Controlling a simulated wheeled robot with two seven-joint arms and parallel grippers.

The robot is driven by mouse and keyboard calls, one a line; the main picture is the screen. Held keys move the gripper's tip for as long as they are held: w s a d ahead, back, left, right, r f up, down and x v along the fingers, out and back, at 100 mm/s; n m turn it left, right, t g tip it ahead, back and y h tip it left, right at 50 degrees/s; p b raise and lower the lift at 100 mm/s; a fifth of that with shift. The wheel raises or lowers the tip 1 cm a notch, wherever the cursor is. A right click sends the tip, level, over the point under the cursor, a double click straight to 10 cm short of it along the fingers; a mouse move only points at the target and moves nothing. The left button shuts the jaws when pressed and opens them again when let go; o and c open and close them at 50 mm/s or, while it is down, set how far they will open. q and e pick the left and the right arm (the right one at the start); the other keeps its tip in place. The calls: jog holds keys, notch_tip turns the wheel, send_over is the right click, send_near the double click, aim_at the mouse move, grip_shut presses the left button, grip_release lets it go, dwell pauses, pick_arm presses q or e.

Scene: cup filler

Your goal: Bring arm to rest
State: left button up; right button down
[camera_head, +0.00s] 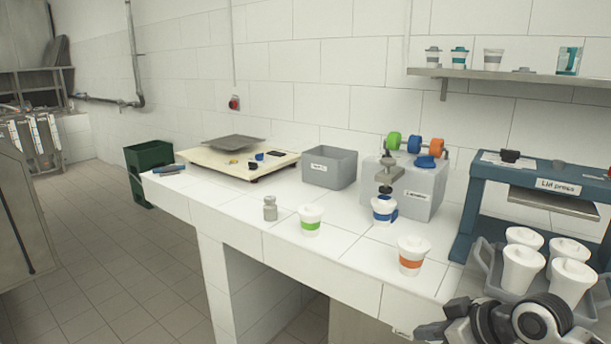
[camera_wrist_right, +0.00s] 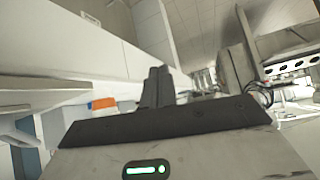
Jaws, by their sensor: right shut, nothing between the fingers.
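My right arm (camera_head: 510,322) shows at the bottom right of the head view, in front of the counter's edge. In the right wrist view my right gripper (camera_wrist_right: 157,84) has its two dark fingers together, with nothing held between them. A white cup with an orange band (camera_head: 411,256) stands upright near the counter's front edge, apart from the arm. An orange patch, likely that band, shows left of the fingers in the wrist view (camera_wrist_right: 103,103). My left gripper is not in view.
A green-banded cup (camera_head: 311,221) and a blue-banded cup (camera_head: 383,211) stand on the white counter (camera_head: 345,262). Open floor (camera_head: 115,265) lies left.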

jog(key=s+a+f+m+t, duration=0.1)
jog(key=s+a+f, duration=0.15)
jog(key=f, duration=0.25)
jog(key=s+a+f+m, duration=0.1)
jog(key=s+a+f, duration=0.1)
jog(key=s+f, duration=0.25)
jog(key=s+a+f+m+t+h, duration=0.1)
jog(key=s+f, duration=0.2)
jog(key=s, duration=0.3)
jog(key=s+a+f+m+t+h, duration=0.1)
jog(key=s+f+h, duration=0.1)
jog(key=s, duration=0.5)
jog(key=shift+s+a+f+m, duration=0.3)
jog(key=shift+f+m, duration=0.1)
jog(key=shift+f, duration=0.35)
